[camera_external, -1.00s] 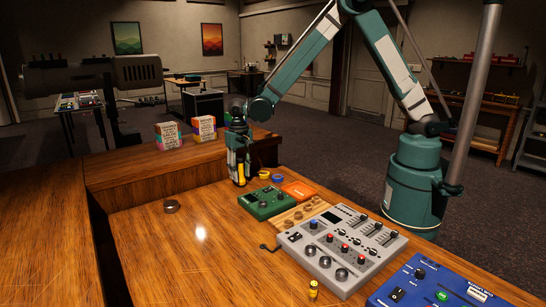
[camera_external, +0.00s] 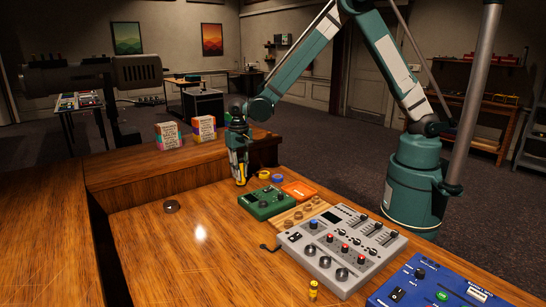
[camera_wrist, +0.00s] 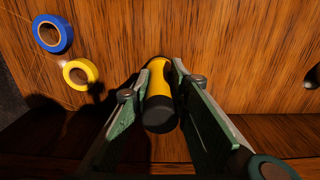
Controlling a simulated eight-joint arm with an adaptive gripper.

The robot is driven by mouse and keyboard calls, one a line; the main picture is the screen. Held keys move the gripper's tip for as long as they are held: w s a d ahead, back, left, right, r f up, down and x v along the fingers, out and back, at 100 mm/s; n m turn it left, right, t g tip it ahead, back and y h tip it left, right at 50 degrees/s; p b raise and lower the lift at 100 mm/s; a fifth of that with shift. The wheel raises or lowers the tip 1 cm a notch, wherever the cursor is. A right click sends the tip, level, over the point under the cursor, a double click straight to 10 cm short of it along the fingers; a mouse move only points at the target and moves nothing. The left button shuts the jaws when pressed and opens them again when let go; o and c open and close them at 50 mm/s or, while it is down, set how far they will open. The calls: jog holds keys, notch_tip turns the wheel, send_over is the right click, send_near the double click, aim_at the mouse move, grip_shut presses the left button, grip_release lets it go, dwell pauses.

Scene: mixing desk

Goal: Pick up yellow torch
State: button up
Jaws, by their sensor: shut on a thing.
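The yellow torch (camera_wrist: 158,85) has a yellow body and black ends. In the wrist view it sits between the two fingers of my gripper (camera_wrist: 155,82), which is shut on it. In the external view my gripper (camera_external: 240,181) is low at the far end of the desk, beside the raised wooden ledge. Only a little of the torch's yellow shows there, as the fingers hide most of it. I cannot tell whether the torch still touches the desk.
A green pedal box (camera_external: 267,202) stands just right of my gripper, with blue tape (camera_wrist: 52,33) and yellow tape (camera_wrist: 80,73) rolls nearby. A grey mixer (camera_external: 340,248) and blue box (camera_external: 440,285) are nearer the camera. A metal ring (camera_external: 171,206) lies left; the desk's middle is clear.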

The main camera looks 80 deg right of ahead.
aim_at(240, 159)
jog(key=shift+r+p, duration=0.3)
jog(key=shift+r, duration=4.6)
jog(key=shift+r, duration=0.1)
